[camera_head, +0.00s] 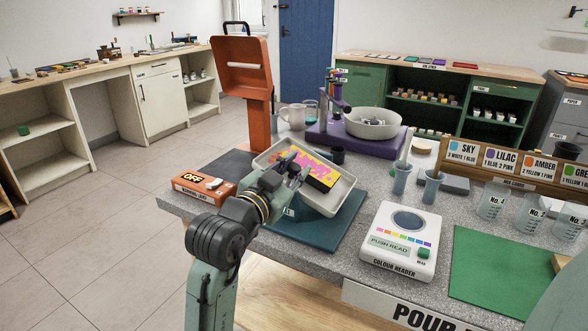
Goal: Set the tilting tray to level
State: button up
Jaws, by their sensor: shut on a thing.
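The tilting tray (341,196) is a shallow cream tray on a dark teal base (322,238). It sits tilted, with its right near end lower than its left end. A box patterned in pink, yellow and black (322,178) lies inside it. My gripper (297,168) is at the near left side of the tray and is shut on what looks like its near rim. My fingers and wrist hide the exact contact point and part of the tray's near side.
An orange stand (257,125) rises behind the tray. A switch box marked OFF (203,188) is at left. The colour reader (399,240) and small grey cups (401,180) stand at right.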

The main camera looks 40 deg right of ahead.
grip_shut()
jog(key=shift+w+a+r+n+p, duration=0.15)
jog(key=shift+w+r+n+p, duration=0.15)
jog(key=shift+n+p, duration=0.1)
jog(key=shift+w+a+r+n+p, duration=0.1)
jog(key=shift+w+a+n+p, duration=0.05)
jog(key=shift+w+n+p, duration=0.35)
jog(key=shift+w+a+r+n+p, duration=0.15)
jog(key=shift+w+n+p, duration=0.15)
jog(key=shift+n, duration=0.3)
jog(key=shift+w+a+f+n, duration=0.25)
jog(key=shift+w+n, duration=0.1)
jog(key=shift+n, duration=0.25)
jog(key=o, duration=0.7)
grip_release()
jog(key=shift+d, duration=0.1)
jog(key=shift+o, duration=0.2)
